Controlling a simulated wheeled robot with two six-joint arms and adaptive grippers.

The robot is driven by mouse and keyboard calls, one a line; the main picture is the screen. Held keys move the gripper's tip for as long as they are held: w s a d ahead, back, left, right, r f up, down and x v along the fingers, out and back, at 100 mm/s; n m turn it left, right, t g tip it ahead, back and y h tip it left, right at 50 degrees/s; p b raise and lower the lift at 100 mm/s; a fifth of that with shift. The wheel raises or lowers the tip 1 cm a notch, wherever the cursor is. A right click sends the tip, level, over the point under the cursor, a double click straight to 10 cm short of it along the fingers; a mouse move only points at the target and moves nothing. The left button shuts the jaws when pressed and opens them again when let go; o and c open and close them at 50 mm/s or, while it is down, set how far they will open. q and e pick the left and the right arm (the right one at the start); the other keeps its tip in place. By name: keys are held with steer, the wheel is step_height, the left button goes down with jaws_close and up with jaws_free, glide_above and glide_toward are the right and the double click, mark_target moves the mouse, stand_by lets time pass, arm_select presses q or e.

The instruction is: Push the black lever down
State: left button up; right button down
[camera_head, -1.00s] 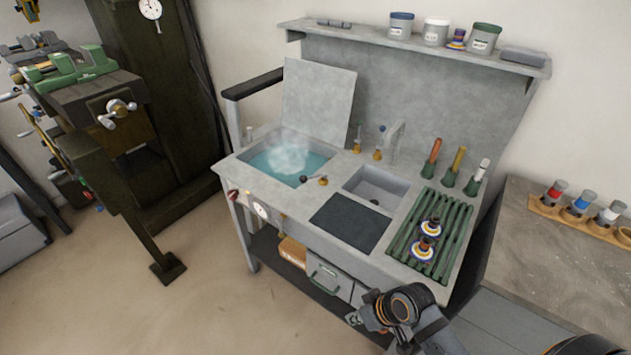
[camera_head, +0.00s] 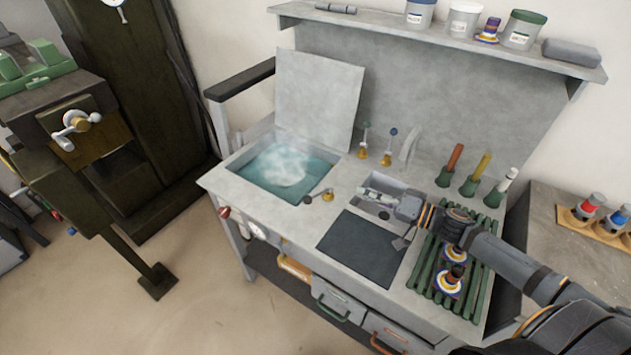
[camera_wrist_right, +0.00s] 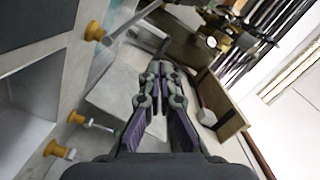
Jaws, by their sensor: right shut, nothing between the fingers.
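The black-knobbed lever (camera_head: 309,200) sits on the counter at the front right corner of the steaming basin. Its arm runs nearly flat from a brass base (camera_head: 328,196) to the knob at its left end. My right gripper (camera_head: 370,194) is shut and empty, over the small sink, to the right of the lever and apart from it. The right wrist view shows its closed fingers (camera_wrist_right: 158,75) and several brass fittings at the left; I cannot tell which belongs to the black lever. My left gripper is out of view.
Two upright levers, green-knobbed (camera_head: 365,130) and blue-knobbed (camera_head: 392,135), stand behind the small sink near a grey spout (camera_head: 409,146). The water basin (camera_head: 240,166) lies left of my right gripper. A green rack (camera_head: 484,262) lies under my right arm. A dark mat (camera_head: 350,255) lies in front.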

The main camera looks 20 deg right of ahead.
steer(key=s+b, duration=0.1)
glide_above(318, 194)
steer(key=s+d, duration=0.2)
steer(key=d, duration=0.1)
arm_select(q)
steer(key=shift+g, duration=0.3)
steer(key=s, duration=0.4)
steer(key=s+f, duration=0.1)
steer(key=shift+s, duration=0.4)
arm_select(e)
steer(key=a, duration=0.1)
steer(key=s+a+f, duration=0.1)
steer(key=a, duration=0.1)
steer(key=shift+s+f, duration=0.3)
steer(key=shift+f, duration=0.05)
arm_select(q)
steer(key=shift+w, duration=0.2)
